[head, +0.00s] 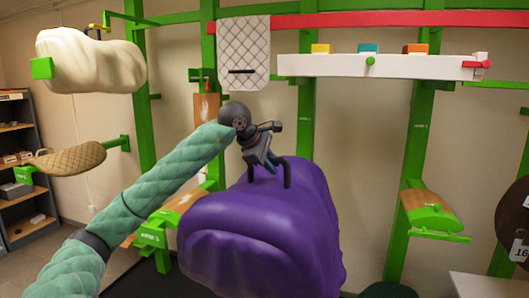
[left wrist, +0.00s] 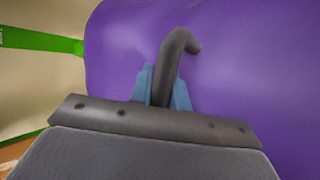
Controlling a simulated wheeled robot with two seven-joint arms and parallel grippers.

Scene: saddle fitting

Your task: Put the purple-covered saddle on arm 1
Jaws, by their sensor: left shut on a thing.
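The purple-covered saddle (head: 262,235) fills the lower middle of the head view, a dark handle (head: 287,175) on its top. My left gripper (head: 265,168) is shut on this handle from above. In the left wrist view, blue fingers (left wrist: 163,88) sit around the handle's bent bar (left wrist: 178,55), over the purple cover (left wrist: 235,60). A green bracket arm with a wooden top (head: 152,234) shows behind and left of the saddle; its label is too small to read surely. I cannot tell whether the saddle touches it. My right gripper is not in view.
A cream-covered saddle (head: 92,62) and a brown quilted saddle (head: 70,158) hang on green arms at left. Another wood-topped arm (head: 432,211) at right is empty. A white bar (head: 390,66) with coloured blocks and a quilted cloth (head: 243,50) hang above. Dark shelves (head: 20,130) stand far left.

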